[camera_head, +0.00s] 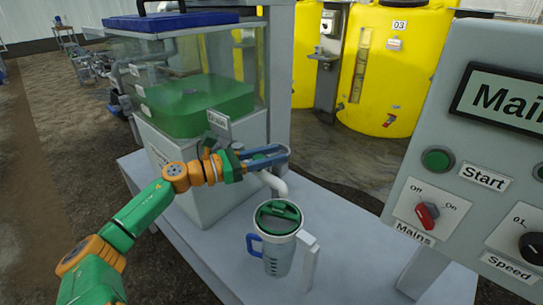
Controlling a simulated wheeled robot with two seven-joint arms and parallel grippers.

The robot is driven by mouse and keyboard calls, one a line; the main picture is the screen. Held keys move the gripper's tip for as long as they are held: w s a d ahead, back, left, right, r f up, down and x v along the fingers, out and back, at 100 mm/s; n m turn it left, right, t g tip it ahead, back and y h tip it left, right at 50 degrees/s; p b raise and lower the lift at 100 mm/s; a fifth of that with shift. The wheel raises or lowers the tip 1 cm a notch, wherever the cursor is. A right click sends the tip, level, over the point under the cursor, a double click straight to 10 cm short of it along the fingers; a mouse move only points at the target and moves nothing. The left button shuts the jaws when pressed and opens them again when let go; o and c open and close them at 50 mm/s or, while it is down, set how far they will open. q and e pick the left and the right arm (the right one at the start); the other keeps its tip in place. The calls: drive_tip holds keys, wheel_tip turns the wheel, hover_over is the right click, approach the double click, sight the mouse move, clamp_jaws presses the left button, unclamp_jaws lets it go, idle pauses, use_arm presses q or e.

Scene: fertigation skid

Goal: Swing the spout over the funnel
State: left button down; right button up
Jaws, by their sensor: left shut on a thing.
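The spout (274,183) is a pale curved pipe low at the front of the clear tank, its end bending down just above and behind a jug. My left gripper (268,157) is shut at the spout, its blue-grey fingers hiding the upper part of the pipe. The jug (278,258) stands upright on the bench, with a blue handle and a green top (278,216). I cannot tell whether this green top is the funnel, or whether the spout end is over its opening. My right gripper is not in view.
The tank (205,95) holds green liquid and has a blue lid; a "Drain" label (219,119) is on its front. A control panel (470,150) with a red Mains switch (427,214) stands at right. Yellow tanks (395,65) stand behind.

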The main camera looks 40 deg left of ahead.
use_arm(q)
drive_tip(key=shift+f, duration=0.1)
drive_tip(key=c, duration=0.5)
unclamp_jaws()
drive_tip(key=shift+s, duration=0.1)
drive_tip(key=v, duration=0.7)
drive_tip(key=shift+s, duration=0.1)
